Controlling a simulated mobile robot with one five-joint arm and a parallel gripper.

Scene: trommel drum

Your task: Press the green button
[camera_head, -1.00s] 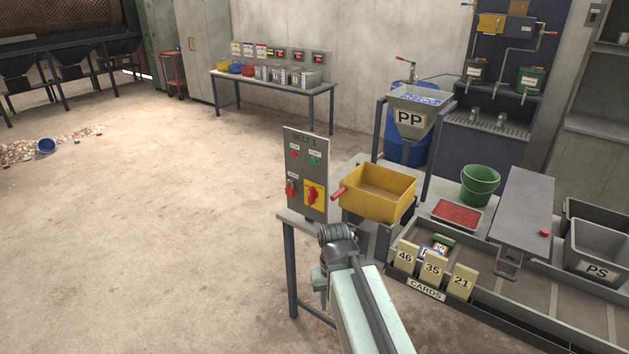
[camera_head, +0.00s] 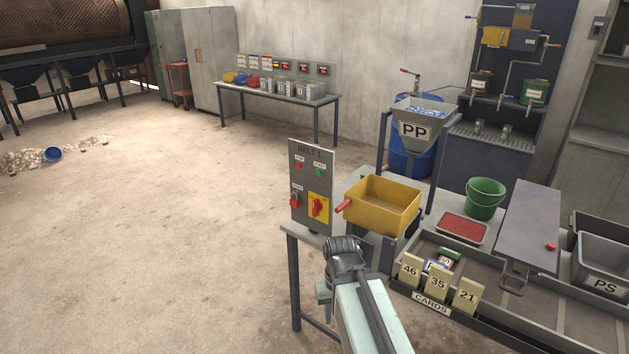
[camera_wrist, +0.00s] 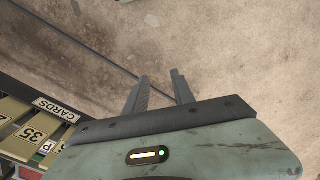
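The green button (camera_head: 319,173) is a small round button at the upper right of a grey upright panel (camera_head: 311,210) labelled BELT 1. A red button (camera_head: 298,166) sits to its left, and a red rotary switch on a yellow plate (camera_head: 318,206) is below it. My gripper shows in the wrist view (camera_wrist: 162,78) with two dark fingers apart and nothing between them, over bare floor. In the head view my arm reaches up from the bottom to in front of the panel's table, below the panel. The fingers are hidden there.
A yellow bin with a red handle (camera_head: 382,203) stands right of the panel. The CARDS tray (camera_head: 432,303), with numbered cards, lies at lower right. A green bucket (camera_head: 484,196) and grey bench (camera_head: 529,225) are farther right.

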